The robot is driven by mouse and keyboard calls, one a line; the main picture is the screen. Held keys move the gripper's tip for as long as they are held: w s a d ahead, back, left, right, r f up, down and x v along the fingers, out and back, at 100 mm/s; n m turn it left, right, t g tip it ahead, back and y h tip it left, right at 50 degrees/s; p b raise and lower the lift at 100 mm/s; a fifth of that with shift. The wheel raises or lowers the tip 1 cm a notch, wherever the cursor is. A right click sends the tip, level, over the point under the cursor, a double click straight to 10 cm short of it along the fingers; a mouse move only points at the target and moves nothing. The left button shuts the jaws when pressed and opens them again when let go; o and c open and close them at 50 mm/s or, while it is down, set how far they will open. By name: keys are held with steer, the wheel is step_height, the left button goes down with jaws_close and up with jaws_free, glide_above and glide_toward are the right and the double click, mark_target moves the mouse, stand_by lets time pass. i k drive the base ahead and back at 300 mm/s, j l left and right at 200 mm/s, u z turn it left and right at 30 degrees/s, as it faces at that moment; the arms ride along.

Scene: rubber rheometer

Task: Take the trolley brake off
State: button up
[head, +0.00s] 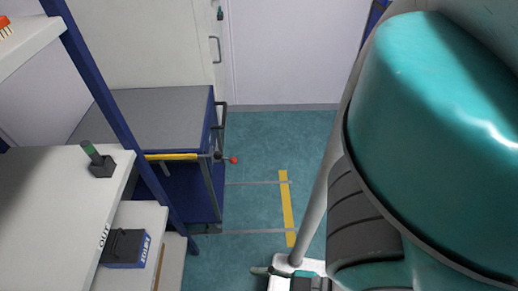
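The trolley is a blue cart with a grey top (150,118), standing at the left behind the white shelving. A dark push handle (223,115) is on its right end. Below the handle, a short lever with a red ball knob (234,160) sticks out to the right from a dark pivot near the trolley's corner. I take this for the brake lever; its setting cannot be told from this view. Part of the trolley's lower body and its wheels are hidden or unclear. My gripper is not visible; my teal arm fills the right side of the view.
White shelving with a blue post stands at the front left, holding a small dark device with a green handle (98,160) and a blue box (125,248). Green floor with a yellow strip (287,208) and grey lines is clear right of the trolley. A white door (295,50) is behind.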

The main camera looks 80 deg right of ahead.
mark_target(233, 160)
steer(key=z, duration=1.3)
